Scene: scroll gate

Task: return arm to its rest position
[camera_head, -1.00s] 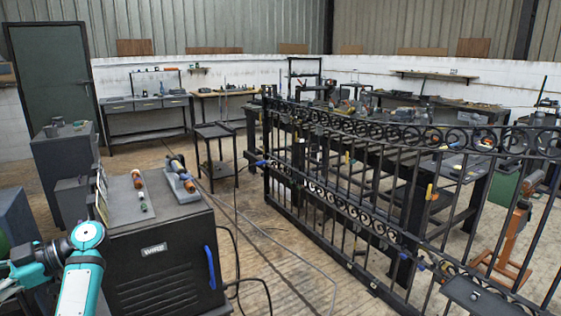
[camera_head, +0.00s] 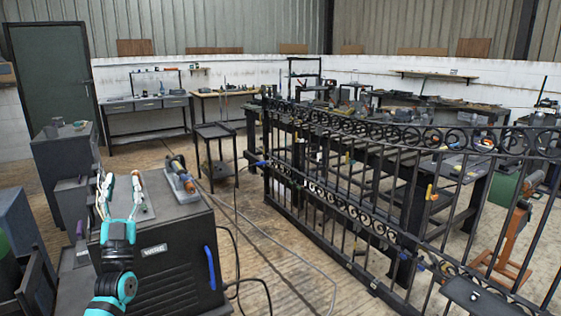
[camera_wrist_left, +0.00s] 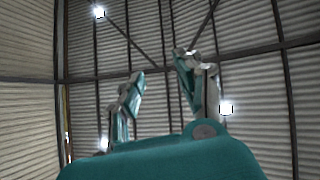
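My left arm is teal and black and comes up from the bottom left of the head view. Its left gripper (camera_head: 120,178) points up in front of the top of a black welding cabinet (camera_head: 165,262). The two fingers are spread, with nothing between them. In the left wrist view the gripper (camera_wrist_left: 160,68) also shows its fingers apart and empty, against corrugated walls and roof beams. The small items on the left of the cabinet top are partly hidden behind the gripper. My right gripper is in neither view.
A black scroll gate (camera_head: 350,215) crosses the middle and right. A torch-like tool (camera_head: 181,177) lies on the cabinet, which has a blue handle (camera_head: 210,268). A small black stand (camera_head: 215,132) is behind. Cables run over the wooden floor (camera_head: 262,235), otherwise open left of the gate.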

